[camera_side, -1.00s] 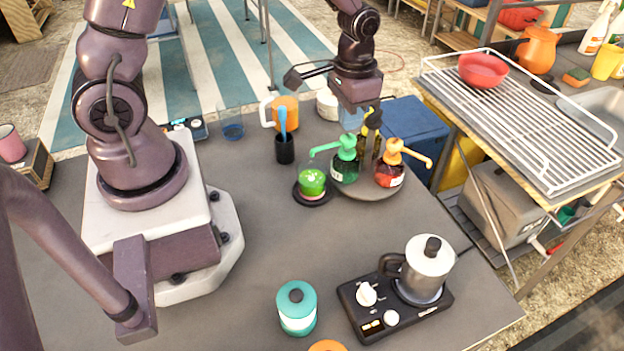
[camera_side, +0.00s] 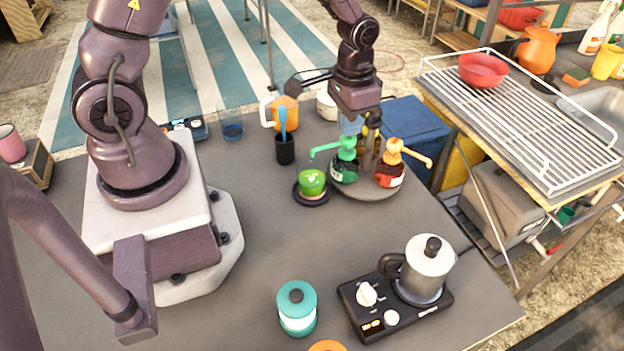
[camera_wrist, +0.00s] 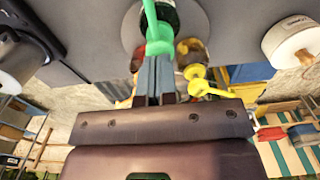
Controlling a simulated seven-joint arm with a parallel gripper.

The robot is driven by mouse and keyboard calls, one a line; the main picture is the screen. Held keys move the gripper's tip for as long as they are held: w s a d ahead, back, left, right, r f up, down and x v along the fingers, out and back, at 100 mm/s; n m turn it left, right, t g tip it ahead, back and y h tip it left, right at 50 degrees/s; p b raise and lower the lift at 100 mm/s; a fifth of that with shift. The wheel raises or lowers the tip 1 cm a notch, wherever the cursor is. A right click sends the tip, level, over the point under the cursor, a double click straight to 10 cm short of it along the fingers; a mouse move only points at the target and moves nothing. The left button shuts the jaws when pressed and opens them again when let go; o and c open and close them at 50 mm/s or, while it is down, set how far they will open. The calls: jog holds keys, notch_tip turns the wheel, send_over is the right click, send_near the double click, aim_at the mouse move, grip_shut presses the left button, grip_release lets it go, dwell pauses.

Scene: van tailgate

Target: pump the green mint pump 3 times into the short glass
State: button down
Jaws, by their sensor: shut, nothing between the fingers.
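The green mint pump (camera_side: 346,148) stands on a round grey tray (camera_side: 368,192), its spout pointing left. The short glass (camera_side: 312,190) sits on a dark round base below the spout end, with bright green contents. My gripper (camera_side: 350,128) points down over the pump head, its blue-grey fingers shut and empty. In the wrist view the fingertips (camera_wrist: 156,62) meet the green pump head (camera_wrist: 158,46); whether they press on it I cannot tell. The fingers hide part of the head's top.
An orange-headed pump (camera_side: 392,160) stands right of the green one, with a dark bottle behind, partly hidden. A black cup (camera_side: 285,150) stands back left of the glass. A moka pot (camera_side: 428,265) on a burner and a teal jar (camera_side: 296,308) stand in front; the table between is clear.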

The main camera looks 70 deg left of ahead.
jog(key=shift+f, duration=1.15)
jog(key=shift+r, duration=1.85)
jog(key=shift+f, duration=0.1)
jog(key=shift+f, duration=1.75)
jog(key=shift+r, duration=1.85)
